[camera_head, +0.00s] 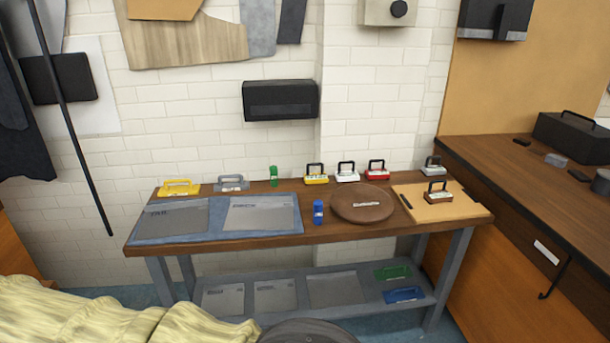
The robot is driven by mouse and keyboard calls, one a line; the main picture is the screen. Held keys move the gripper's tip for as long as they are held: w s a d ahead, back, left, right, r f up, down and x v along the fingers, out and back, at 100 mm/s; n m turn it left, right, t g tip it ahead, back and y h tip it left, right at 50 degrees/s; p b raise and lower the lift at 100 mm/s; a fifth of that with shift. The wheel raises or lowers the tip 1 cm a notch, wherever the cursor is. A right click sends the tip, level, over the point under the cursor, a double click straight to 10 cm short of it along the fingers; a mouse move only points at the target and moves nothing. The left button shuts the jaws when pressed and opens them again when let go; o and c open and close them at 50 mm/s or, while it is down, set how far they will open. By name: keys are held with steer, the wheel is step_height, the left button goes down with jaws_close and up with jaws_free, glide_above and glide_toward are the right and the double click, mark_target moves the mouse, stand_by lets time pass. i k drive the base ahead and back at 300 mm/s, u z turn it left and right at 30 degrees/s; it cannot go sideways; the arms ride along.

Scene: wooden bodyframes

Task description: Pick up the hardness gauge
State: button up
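Several small blocks with black handles stand on the wooden workbench (320,236); I cannot tell which thing is the hardness gauge, as labels are too small to read. Along the back are a yellow one (316,179), a white one (347,175), a red one (376,173) and a grey-blue one (432,170). A brown one (438,196) stands on a tan board (461,205) at the right. A larger yellow handled piece (179,188) and a grey one (231,184) are at the back left. My gripper is not in view.
A blue mat (185,236) with grey plates, a round brown disc (362,205), a green cylinder (273,175) and a blue cylinder (318,212) share the bench. A lower shelf (262,322) holds more plates. Yellow cloth (70,315) lies front left. A counter (490,150) stands right.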

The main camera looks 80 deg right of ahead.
mark_target(432, 197)
steer(key=z, duration=3.65)
